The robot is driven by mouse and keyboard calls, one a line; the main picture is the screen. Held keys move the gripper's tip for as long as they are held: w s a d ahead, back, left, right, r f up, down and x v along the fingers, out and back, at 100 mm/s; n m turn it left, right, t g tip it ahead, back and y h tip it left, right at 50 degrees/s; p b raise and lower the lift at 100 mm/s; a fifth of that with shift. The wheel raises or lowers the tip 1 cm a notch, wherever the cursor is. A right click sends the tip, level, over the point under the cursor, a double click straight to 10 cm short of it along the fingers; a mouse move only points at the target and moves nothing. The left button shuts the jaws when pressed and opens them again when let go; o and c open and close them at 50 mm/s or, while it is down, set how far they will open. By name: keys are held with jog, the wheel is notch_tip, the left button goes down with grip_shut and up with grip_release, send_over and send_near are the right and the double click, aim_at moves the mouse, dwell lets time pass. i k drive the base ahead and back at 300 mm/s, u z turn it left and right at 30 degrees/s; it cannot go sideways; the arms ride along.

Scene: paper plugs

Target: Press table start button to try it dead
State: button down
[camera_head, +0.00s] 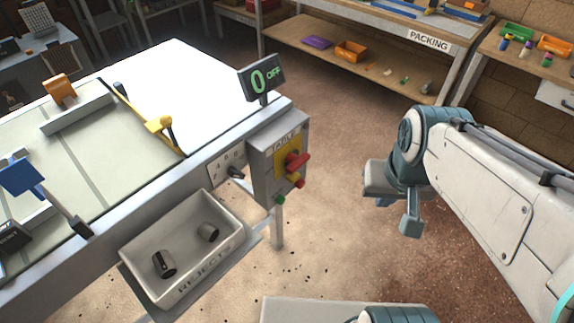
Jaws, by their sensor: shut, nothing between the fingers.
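The grey control box marked TABLE (262,172) stands on a post at the end of the table. On its face are a yellow plate with a red rotary handle (297,163), a small red button (299,183) and a green button (280,199) low on the left. The sign above (262,79) reads 0 OFF in green. The red handle sits tilted across the yellow plate. My gripper (410,228) is to the right of the box, pointing down, shut and empty. A clear gap of floor lies between it and the buttons.
The packing bench (400,30) stands at the back. Floor right of the post is free.

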aim_at(280, 199)
jog(key=u, duration=2.15)
jog(key=k, duration=0.9)
jog(key=z, duration=1.1)
jog(key=i, duration=0.45)
jog(key=u, duration=0.1)
